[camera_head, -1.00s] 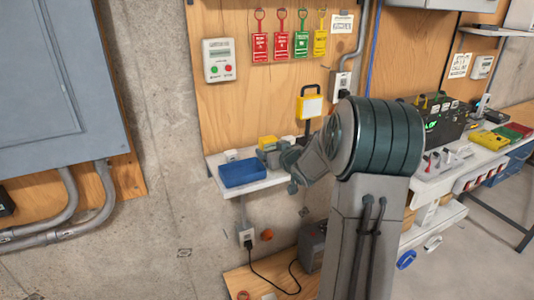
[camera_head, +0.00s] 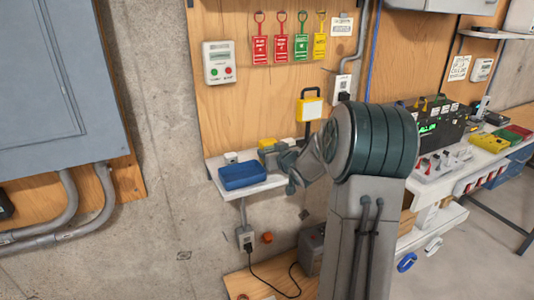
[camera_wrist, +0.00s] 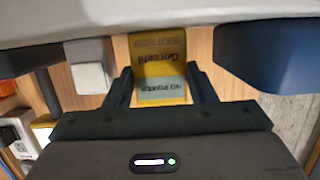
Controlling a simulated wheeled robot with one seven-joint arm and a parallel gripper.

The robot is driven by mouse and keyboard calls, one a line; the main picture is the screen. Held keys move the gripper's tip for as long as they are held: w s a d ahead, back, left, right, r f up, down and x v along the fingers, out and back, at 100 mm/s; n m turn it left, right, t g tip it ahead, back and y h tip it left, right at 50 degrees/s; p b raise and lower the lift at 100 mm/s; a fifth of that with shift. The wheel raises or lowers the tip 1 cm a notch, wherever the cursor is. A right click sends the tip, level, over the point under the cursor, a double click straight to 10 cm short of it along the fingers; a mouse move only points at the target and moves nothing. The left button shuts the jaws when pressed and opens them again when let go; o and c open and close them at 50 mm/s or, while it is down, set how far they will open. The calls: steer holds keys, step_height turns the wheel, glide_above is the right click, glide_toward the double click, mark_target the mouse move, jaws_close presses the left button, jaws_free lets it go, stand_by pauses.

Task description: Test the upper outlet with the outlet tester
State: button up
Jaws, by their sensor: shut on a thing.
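My gripper (camera_wrist: 161,88) has its two fingers on either side of a yellow printed block with a pale label, which looks like the outlet tester (camera_wrist: 158,58). In the head view a yellow block (camera_head: 267,144) shows at the shelf, just left of my wrist; my fingers are mostly hidden there. A wall outlet (camera_head: 342,84) with a black plug sits up on the wood panel, right of the shelf. Another outlet (camera_head: 245,236), with a corded plug, is low on the concrete wall below the shelf.
A blue tray (camera_head: 242,176) stands on the white shelf (camera_head: 270,184), left of my gripper. A white block (camera_wrist: 90,65) is close beside one finger. A cluttered workbench (camera_head: 440,180) stands at the right.

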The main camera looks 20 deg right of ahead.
mark_target(270, 143)
steer(key=shift+r, duration=0.1)
steer(key=shift+r+p, duration=1.35)
steer(key=shift+r, duration=0.15)
steer(key=shift+f, duration=0.1)
